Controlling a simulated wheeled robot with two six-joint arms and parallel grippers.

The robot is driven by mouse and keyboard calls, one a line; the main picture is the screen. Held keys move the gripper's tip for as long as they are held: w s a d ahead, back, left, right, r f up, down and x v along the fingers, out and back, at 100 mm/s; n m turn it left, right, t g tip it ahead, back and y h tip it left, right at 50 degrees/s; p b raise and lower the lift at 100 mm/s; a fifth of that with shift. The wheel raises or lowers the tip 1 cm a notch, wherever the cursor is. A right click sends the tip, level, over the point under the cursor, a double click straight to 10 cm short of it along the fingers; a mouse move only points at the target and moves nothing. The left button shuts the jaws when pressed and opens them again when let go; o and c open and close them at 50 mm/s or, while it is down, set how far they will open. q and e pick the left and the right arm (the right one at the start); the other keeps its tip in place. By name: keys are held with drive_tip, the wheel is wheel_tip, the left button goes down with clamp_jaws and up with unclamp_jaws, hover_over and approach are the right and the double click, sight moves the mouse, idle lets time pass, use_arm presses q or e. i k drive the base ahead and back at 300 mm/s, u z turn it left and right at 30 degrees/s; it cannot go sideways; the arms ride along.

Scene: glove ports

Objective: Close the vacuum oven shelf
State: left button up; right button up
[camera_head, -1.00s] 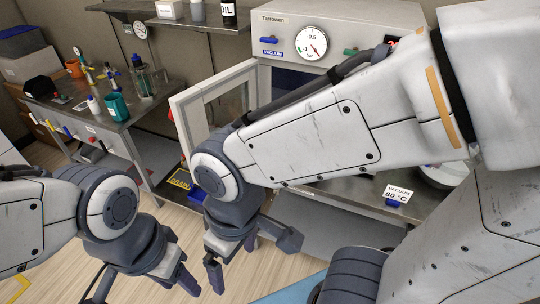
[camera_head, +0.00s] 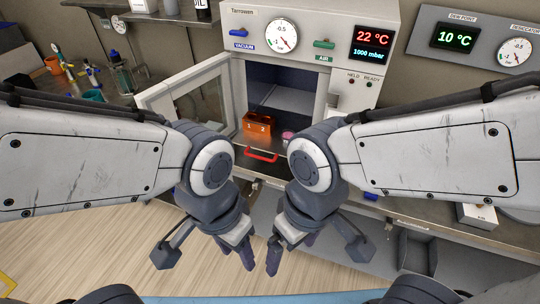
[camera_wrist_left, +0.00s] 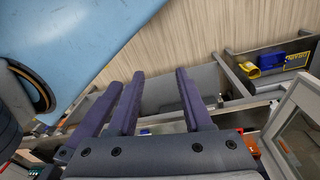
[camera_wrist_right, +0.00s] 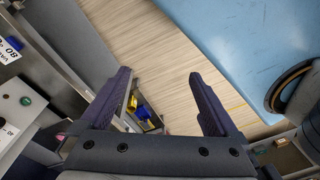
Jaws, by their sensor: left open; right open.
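The vacuum oven (camera_head: 308,24) stands ahead with its glazed door (camera_head: 196,95) swung open to the left. Its shelf (camera_head: 238,138) with a red handle (camera_head: 262,156) shows at the mouth of the opening, in front of the dark chamber. An orange block marked 1 and 2 (camera_head: 257,127) and a small pink-topped dish (camera_head: 288,136) are at the shelf. My left gripper (camera_head: 235,252) and right gripper (camera_head: 288,252) hang side by side, lower than the handle and apart from it. Both are open and empty. My right wrist partly hides the opening's right side.
A metal bench edge (camera_head: 435,231) runs under the oven, with grey bins below. A side bench with bottles and a teal cup (camera_head: 95,95) is at the left. A display panel (camera_head: 480,40) is at the right. Wood floor (camera_head: 90,250) is clear at lower left.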

sight(272, 144)
drive_tip(key=z, duration=1.55)
drive_tip(key=i, duration=0.6)
drive_tip(key=u, duration=1.45)
